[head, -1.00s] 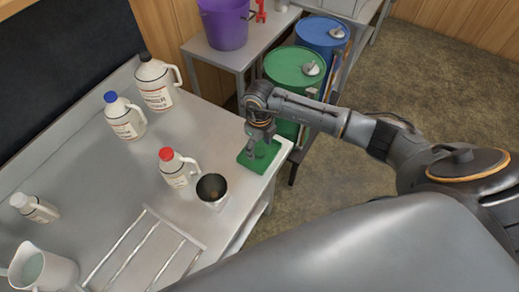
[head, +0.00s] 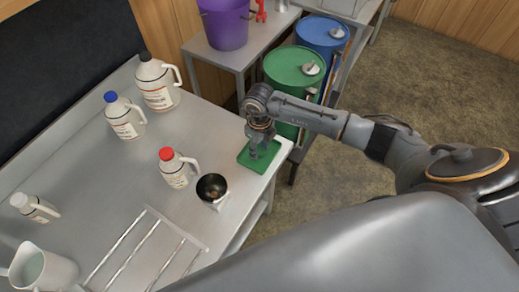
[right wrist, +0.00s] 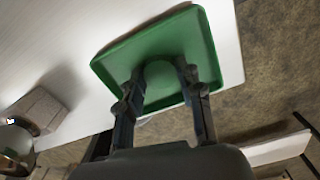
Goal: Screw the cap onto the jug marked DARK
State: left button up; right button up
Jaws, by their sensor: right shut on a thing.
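My right gripper (head: 262,150) is low over a green tray (head: 246,163) at the table's right corner. In the right wrist view its fingers close on a round green cap (right wrist: 160,76) above or in the tray (right wrist: 118,62); whether the cap touches the tray I cannot tell. Jugs with a black cap (head: 158,86), a blue cap (head: 125,118) and a red cap (head: 175,170) stand on the table. A smaller white-topped jug (head: 36,208) is at the left. Their labels are too small to read, so I cannot tell which is marked DARK. My left gripper is not in view.
A dark bowl (head: 212,187) on a small white base stands between the red-capped jug and the tray. Green (head: 290,75) and blue (head: 322,38) drums stand beyond the table. The table's middle is clear.

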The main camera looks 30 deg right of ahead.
jog(key=shift+r, duration=0.1)
jog(key=shift+r, duration=0.6)
pick_arm(q)
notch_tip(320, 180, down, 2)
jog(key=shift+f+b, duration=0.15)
jog(key=shift+b, duration=1)
pick_arm(e)
jog(key=s+a+r, duration=0.9)
jog(key=s+r, duration=0.1)
jog(key=r, duration=0.1)
jog(key=shift+s+a+r, duration=0.15)
jog(key=shift+a+r, duration=0.1)
jog(key=shift+r, duration=0.05)
